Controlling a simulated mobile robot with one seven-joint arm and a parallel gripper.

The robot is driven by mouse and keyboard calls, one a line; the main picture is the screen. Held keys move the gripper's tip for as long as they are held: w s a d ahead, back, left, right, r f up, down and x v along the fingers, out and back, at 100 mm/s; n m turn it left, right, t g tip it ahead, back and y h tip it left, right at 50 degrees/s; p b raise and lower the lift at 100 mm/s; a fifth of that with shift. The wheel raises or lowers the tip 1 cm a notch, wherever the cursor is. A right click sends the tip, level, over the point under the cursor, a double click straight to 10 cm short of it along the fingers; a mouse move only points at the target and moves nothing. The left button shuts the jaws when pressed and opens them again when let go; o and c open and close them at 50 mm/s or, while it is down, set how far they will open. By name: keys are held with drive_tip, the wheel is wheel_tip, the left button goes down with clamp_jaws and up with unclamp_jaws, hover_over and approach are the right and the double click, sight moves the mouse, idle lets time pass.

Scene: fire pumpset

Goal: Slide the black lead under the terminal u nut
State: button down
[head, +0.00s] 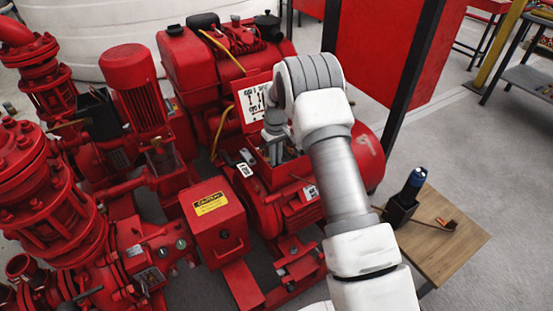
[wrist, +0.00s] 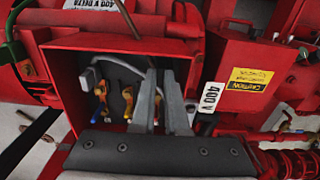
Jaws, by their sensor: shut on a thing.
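My gripper (wrist: 161,78) reaches into an open red terminal box (wrist: 60,85), with its two grey fingers close together. It is shut on a thin dark thing, most likely the black lead; the fingers hide most of it. Several terminals with yellow, red and blue parts (wrist: 128,72) sit inside the box, left of and beside the fingers. I cannot tell which one is the terminal u nut, nor whether the lead touches it. A grey cable (wrist: 97,70) curves in at the box's left. In the head view my gripper (head: 277,158) points down at the box on the red motor.
A white diagram plate (head: 252,106) stands behind the gripper. A red box with a yellow caution label (head: 213,203) and red pumps (head: 50,195) lie left.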

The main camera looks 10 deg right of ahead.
drive_tip(key=shift+w+a, duration=0.4)
drive_tip(key=shift+w, duration=0.45)
drive_tip(key=c, duration=0.5)
unclamp_jaws()
drive_tip(key=shift+c, duration=0.2)
drive_tip(key=shift+a, duration=0.1)
drive_tip(key=shift+a+r+p, duration=0.15)
drive_tip(key=shift+r+p, duration=0.7)
drive_tip(key=shift+r, duration=0.9)
drive_tip(key=shift+d+r+p, duration=0.15)
drive_tip(key=shift+r+p, duration=0.7)
drive_tip(key=shift+r, duration=0.55)
drive_tip(key=shift+d+r+p, duration=0.1)
drive_tip(key=shift+r+p, duration=0.75)
drive_tip(key=shift+r, duration=0.5)
